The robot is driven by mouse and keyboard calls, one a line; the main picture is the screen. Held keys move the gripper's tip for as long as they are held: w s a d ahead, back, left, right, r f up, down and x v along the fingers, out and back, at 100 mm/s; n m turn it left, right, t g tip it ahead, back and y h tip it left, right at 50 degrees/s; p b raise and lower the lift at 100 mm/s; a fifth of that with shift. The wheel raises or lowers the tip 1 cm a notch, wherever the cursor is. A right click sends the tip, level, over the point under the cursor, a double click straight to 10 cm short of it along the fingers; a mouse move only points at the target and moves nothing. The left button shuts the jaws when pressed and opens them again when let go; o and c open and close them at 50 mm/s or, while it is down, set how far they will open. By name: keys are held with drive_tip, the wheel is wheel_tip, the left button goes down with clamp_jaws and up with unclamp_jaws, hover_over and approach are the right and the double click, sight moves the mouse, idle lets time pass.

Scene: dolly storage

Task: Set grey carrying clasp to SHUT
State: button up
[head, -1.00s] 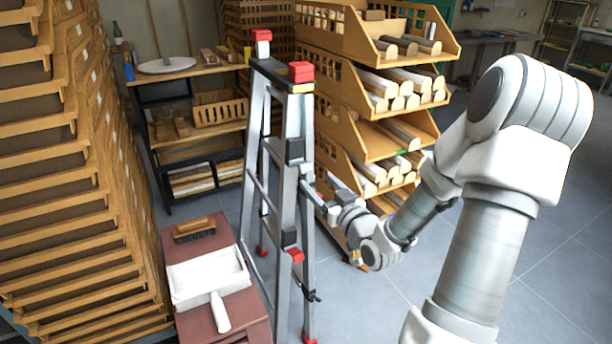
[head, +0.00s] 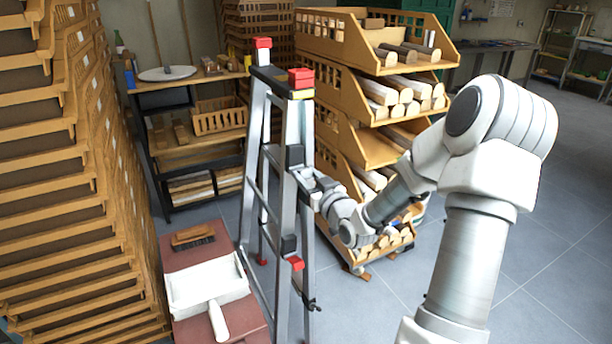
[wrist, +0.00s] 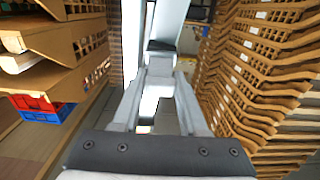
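A grey folding stepladder (head: 281,200) with red end caps stands upright in the middle of the head view. A dark grey block (head: 294,156) sits on its near upright at mid height; it looks like the carrying clasp, but I cannot read its setting. My gripper (head: 306,180) is at the upright's right side, just below this block. A dark piece (wrist: 160,46) shows just beyond the fingertips. I cannot tell whether they touch it.
A lower dark block (head: 288,245) and a red piece (head: 296,263) are on the ladder. Wooden bins with logs (head: 385,150) stand close behind my forearm. Stacked wooden crates (head: 70,190) fill the left. A dustpan (head: 207,287) lies on a reddish box. Floor at right is clear.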

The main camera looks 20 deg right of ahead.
clamp_jaws()
drive_tip(key=shift+r+p, duration=0.15)
drive_tip(key=shift+p, duration=0.15)
